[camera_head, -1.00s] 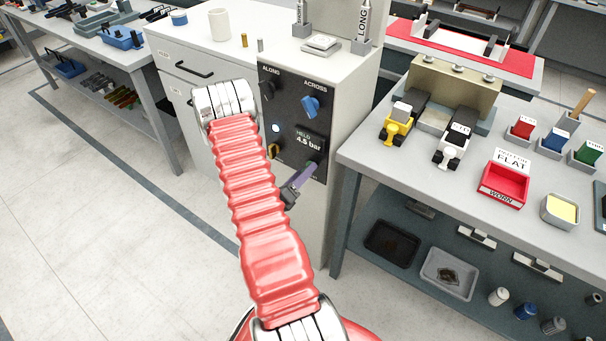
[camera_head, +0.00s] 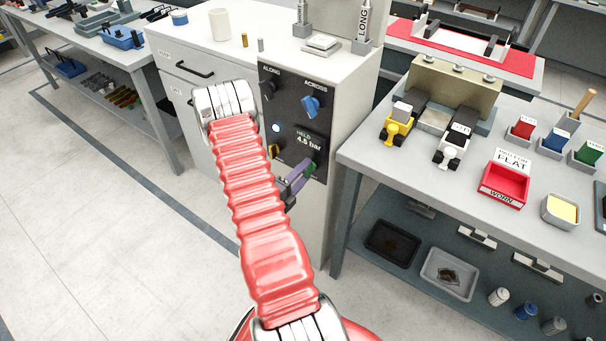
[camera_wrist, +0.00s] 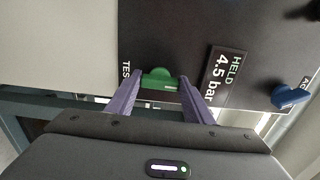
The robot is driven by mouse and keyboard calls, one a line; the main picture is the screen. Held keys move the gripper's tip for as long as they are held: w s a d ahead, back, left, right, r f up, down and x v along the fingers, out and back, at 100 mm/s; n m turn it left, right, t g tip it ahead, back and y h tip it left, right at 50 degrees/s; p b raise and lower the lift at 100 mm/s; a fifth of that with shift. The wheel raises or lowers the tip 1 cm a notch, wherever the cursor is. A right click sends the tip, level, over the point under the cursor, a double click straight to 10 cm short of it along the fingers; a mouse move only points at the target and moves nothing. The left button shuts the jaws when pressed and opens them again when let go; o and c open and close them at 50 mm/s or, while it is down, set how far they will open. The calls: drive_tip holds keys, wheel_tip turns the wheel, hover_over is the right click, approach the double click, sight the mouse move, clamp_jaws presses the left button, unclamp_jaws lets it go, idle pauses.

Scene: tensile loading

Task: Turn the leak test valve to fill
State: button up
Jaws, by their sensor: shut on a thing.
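The leak test valve is a green knob (camera_head: 311,168) low on the right of the dark control panel, beside my fingers. In the wrist view the green knob (camera_wrist: 158,78) sits between the two purple fingers, with a small pale mark on its edge. A partly hidden label starting "TES" is to its left there. My gripper (camera_head: 303,175) is at the panel; in the wrist view the gripper (camera_wrist: 158,92) is shut on the green knob. The knob's setting cannot be read clearly.
The panel also has a black ALONG knob (camera_head: 268,83), a blue ACROSS knob (camera_head: 310,105), a yellow knob (camera_head: 274,151) and a display (camera_head: 309,140) reading HELD 4.5 bar. A grey workbench (camera_head: 355,160) stands close on the right. Open floor lies to the left.

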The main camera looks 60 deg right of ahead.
drive_tip(key=shift+w+f, duration=0.1)
drive_tip(key=shift+w, duration=0.15)
drive_tip(key=o, duration=1)
drive_tip(key=shift+s, duration=0.1)
drive_tip(key=shift+o, duration=0.2)
drive_tip(key=shift+a, duration=0.1)
drive_tip(key=w+a, duration=0.2)
drive_tip(key=a, duration=1.1)
drive_tip(key=shift+a, duration=0.25)
